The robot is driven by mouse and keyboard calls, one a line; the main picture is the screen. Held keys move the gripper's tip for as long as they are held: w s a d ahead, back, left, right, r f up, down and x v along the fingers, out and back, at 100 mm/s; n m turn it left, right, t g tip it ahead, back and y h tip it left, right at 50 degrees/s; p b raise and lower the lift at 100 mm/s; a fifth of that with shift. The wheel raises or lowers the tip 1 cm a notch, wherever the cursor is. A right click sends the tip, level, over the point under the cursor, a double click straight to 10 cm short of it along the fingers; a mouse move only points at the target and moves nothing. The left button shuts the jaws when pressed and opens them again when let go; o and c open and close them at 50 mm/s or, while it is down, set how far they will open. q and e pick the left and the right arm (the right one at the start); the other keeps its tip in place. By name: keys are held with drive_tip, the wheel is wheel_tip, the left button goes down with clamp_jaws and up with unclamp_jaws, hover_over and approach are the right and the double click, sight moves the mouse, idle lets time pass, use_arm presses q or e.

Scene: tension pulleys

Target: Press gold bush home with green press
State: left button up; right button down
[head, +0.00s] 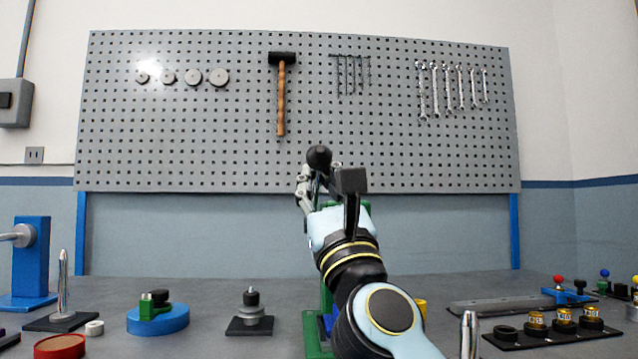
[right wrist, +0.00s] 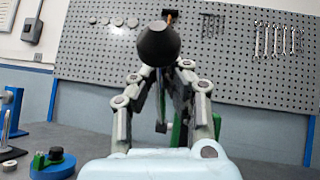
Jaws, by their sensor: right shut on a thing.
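The green press (head: 326,298) stands on the bench at the middle of the head view, mostly hidden behind my right arm. A dark ball knob (head: 319,157) on a thin rod shows at its top. My right gripper (head: 318,182) is shut on this lever, just below the knob. In the right wrist view the knob (right wrist: 158,45) sits between the fingers, with a green part of the press (right wrist: 178,132) behind. Several gold bushes (head: 564,317) stand on a black tray at the right. Whether a gold bush is in the press is hidden. My left gripper is out of view.
A blue stand (head: 34,262) is at the far left. A pin on a dark base (head: 62,290), a blue round fixture (head: 158,318) and a dark-based fixture (head: 250,318) stand left of the press. A metal pin (head: 468,335) is at front right. A pegboard (head: 200,130) rises behind.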

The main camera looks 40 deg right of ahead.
drive_tip(key=shift+w+f, duration=0.15)
drive_tip(key=shift+f, duration=0.3)
idle(0.4)
drive_tip(key=c, duration=1.6)
unclamp_jaws()
drive_tip(key=shift+a, duration=0.1)
drive_tip(key=shift+c, duration=0.2)
drive_tip(key=o, duration=0.3)
drive_tip(key=shift+a+r, duration=0.1)
drive_tip(key=shift+r, duration=0.05)
drive_tip(key=v, duration=1.2)
